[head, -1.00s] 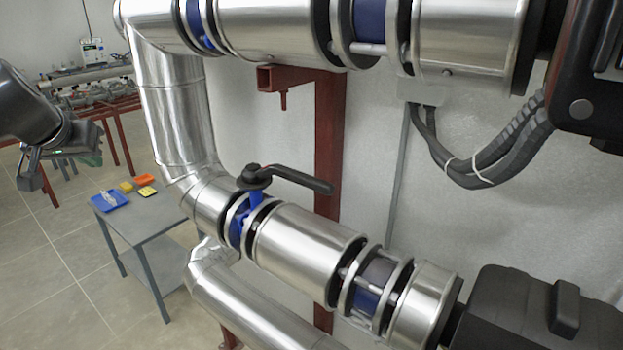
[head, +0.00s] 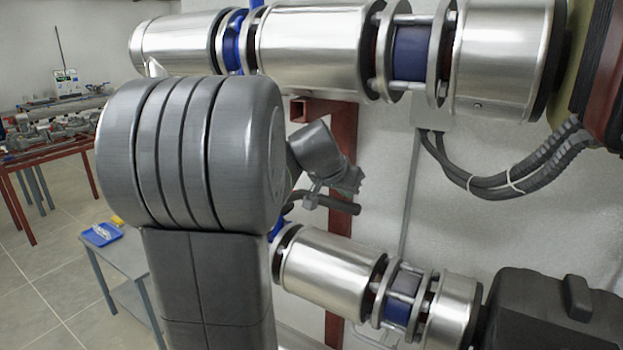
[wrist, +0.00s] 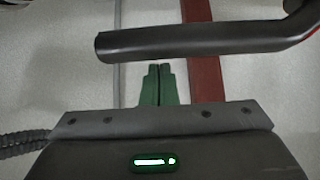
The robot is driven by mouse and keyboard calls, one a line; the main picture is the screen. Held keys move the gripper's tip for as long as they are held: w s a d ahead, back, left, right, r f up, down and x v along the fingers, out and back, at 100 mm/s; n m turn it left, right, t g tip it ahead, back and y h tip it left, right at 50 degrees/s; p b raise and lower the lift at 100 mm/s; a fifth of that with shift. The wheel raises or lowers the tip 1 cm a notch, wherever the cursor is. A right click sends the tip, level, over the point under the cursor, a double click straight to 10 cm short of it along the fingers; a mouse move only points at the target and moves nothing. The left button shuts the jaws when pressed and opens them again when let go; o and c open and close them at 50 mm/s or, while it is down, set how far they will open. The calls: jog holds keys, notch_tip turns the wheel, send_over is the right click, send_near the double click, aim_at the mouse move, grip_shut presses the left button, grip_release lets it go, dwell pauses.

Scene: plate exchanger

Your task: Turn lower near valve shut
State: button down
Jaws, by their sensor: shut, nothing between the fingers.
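The lower near valve has a dark lever handle (head: 335,204) that points right, roughly along the lower pipe. Its pivot is hidden behind my arm, and only a sliver of its blue body (head: 276,229) shows. In the wrist view the lever (wrist: 190,41) runs across the upper part, its free end at left and its bend at upper right. My gripper (wrist: 158,68) has its green fingers shut together with nothing between them. The fingertips are just below the lever bar in that view. Whether they touch it I cannot tell.
The silver upper pipe (head: 308,45) runs above the lever. A red post (head: 342,150) and the pale wall stand behind it. Grey cables (head: 500,180) hang at right, and a black box (head: 540,310) sits at lower right. A small grey table (head: 125,255) stands at left.

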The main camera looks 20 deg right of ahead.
jog(key=shift+s+a+f, duration=0.15)
jog(key=shift+s+a, duration=0.3)
jog(key=shift+s, duration=0.2)
jog(key=shift+f, duration=0.1)
